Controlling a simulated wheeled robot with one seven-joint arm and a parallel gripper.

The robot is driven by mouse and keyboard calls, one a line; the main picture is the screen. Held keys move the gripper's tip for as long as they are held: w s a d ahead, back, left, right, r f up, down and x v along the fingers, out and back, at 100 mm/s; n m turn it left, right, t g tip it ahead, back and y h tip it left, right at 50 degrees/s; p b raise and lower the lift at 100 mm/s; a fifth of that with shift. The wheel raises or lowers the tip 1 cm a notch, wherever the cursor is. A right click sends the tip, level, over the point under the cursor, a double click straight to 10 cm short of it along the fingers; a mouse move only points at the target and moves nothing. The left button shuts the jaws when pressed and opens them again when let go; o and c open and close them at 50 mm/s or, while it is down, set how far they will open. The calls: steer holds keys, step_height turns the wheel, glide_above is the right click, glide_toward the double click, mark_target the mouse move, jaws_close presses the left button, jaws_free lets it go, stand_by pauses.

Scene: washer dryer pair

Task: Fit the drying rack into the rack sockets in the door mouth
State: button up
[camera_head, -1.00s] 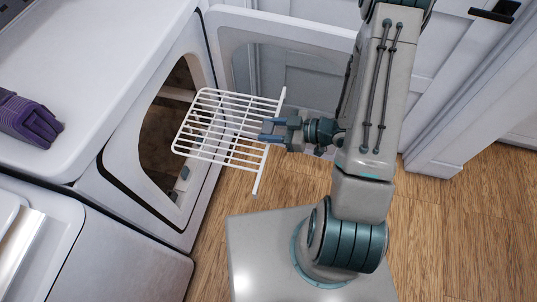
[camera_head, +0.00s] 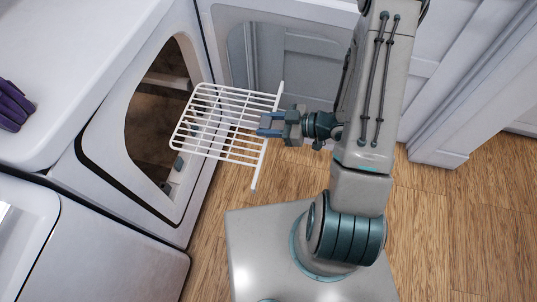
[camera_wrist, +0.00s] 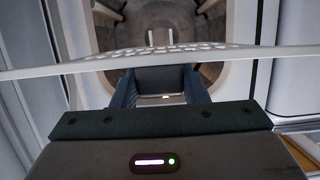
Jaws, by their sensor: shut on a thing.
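My gripper (camera_head: 268,125) is shut on the near edge bar of the white wire drying rack (camera_head: 215,118). The rack is held about level in front of the dryer's open door mouth (camera_head: 150,115), its far end close to the opening. In the wrist view the rack (camera_wrist: 280,52) crosses the picture edge-on above my gripper (camera_wrist: 165,85), with the round drum opening (camera_wrist: 160,15) beyond it. A small grey block (camera_head: 178,163) shows at the lower rim of the mouth, perhaps a rack socket. Any other socket cannot be made out.
The open dryer door (camera_head: 285,75) stands behind the rack. A purple folded cloth (camera_head: 14,108) lies on the white machine top at the left. A second white machine (camera_head: 110,250) is at the lower left. Wood floor (camera_head: 440,230) is clear at the right.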

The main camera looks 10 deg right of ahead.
step_height(320, 180, down, 16)
steer(key=b, duration=1.4)
steer(key=shift+b, duration=0.3)
steer(key=shift+d+r, duration=0.1)
steer(key=shift+r, duration=0.1)
steer(key=w+a+b, duration=0.1)
steer(key=w+a, duration=0.3)
steer(key=a, duration=0.6)
steer(key=w+a+b, duration=0.1)
steer(key=w+a, duration=0.3)
steer(key=a, duration=0.7)
steer(key=w+a+b, duration=0.2)
steer(key=w+a, duration=0.3)
steer(key=a, duration=0.5)
steer(key=shift+a+f, duration=0.25)
stand_by(0.8)
steer(key=shift+f+b, duration=1.15)
